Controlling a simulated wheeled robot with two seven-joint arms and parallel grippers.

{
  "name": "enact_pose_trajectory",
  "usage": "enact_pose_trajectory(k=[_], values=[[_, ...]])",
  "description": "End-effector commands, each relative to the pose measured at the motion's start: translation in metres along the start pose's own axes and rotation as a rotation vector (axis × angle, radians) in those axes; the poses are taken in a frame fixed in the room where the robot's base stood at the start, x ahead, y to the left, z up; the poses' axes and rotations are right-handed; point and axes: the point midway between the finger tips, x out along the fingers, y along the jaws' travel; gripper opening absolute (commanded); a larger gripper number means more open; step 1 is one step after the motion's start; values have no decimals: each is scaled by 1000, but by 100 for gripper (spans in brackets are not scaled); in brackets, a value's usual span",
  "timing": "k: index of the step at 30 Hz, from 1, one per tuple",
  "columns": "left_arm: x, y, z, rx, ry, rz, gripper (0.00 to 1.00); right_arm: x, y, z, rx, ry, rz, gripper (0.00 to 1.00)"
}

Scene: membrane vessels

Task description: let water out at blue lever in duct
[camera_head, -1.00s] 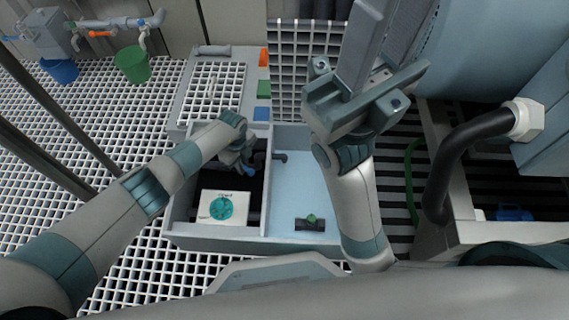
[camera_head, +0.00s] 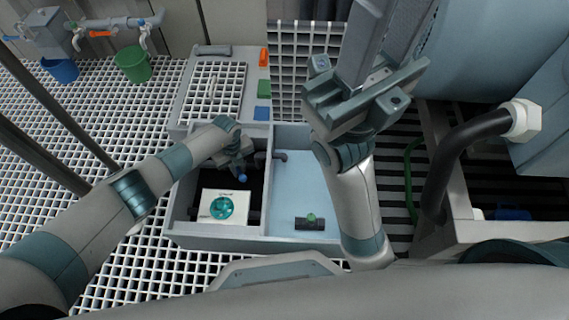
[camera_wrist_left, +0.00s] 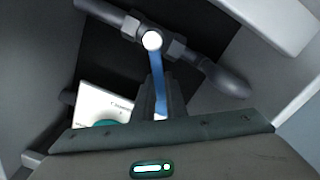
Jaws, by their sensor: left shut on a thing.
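A blue lever (camera_wrist_left: 157,72) sits on a dark pipe valve with a round white pivot (camera_wrist_left: 152,40) in the left wrist view. The lever's free end is between the fingers of my left gripper (camera_wrist_left: 160,100), which is shut on it. In the head view my left gripper (camera_head: 238,168) reaches down into the dark left compartment of the grey duct box (camera_head: 205,236). A bit of the blue lever (camera_head: 242,178) shows at its fingertips; the valve body is mostly hidden there. My right gripper (camera_head: 365,95) is raised over the box's right side; its jaw state is unclear.
A white plate with a teal round wheel (camera_head: 222,207) lies close to the left gripper. The light-blue right compartment holds a dark fitting with a green top (camera_head: 310,220). A divider wall separates the compartments. A thick black hose (camera_head: 450,160) stands at right; blue and green buckets (camera_head: 133,65) stand far left.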

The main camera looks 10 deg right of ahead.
Motion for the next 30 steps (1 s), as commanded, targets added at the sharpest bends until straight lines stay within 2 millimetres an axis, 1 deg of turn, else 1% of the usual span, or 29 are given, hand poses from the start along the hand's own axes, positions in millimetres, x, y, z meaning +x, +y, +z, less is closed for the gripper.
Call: enact_pose_trajectory(k=[1,10,13,23,26,30], values=[[-1,4,4,21,-6,3,0,0,0,0,0,0,0,31],[-1,20,7,284,-7,3,0,-1,0,0,0,0,0,31],[-1,22,7,323,-6,2,0,-1,0,0,0,0,0,31],[-1,22,7,335,-6,2,0,-1,0,0,0,0,0,31],[0,25,9,381,-7,2,0,-3,0,0,0,0,0,31],[0,32,14,505,-8,2,0,-8,0,-1,0,0,0,31]])
